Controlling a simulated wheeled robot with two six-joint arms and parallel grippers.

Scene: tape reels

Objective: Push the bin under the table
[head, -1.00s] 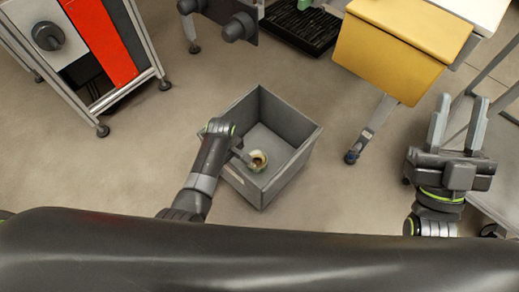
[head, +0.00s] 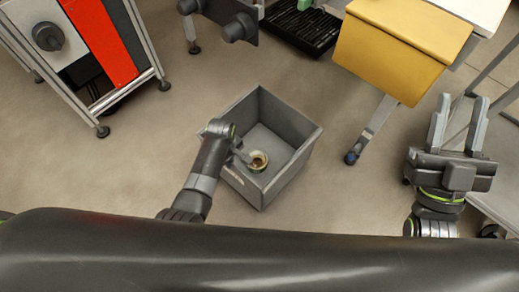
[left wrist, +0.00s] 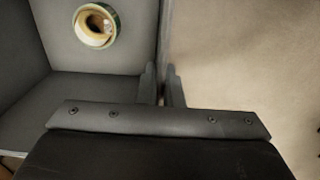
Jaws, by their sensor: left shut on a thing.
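The grey open-topped bin (head: 302,142) stands on the floor in the middle of the head view. A tape reel (head: 258,161) lies inside it, and it also shows in the left wrist view (left wrist: 97,25). My left gripper (head: 242,154) is at the bin's near left wall. In the left wrist view my left gripper (left wrist: 163,86) has one finger on each side of the bin's wall (left wrist: 161,45) and is shut on it. My right gripper (head: 458,122) is open and empty at the right, apart from the bin.
A table with a yellow front (head: 388,55) stands at the upper right on a caster leg (head: 372,132). A red and grey wheeled cart (head: 100,40) is at the upper left. A black tray (head: 300,28) lies at the top. The floor around the bin is clear.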

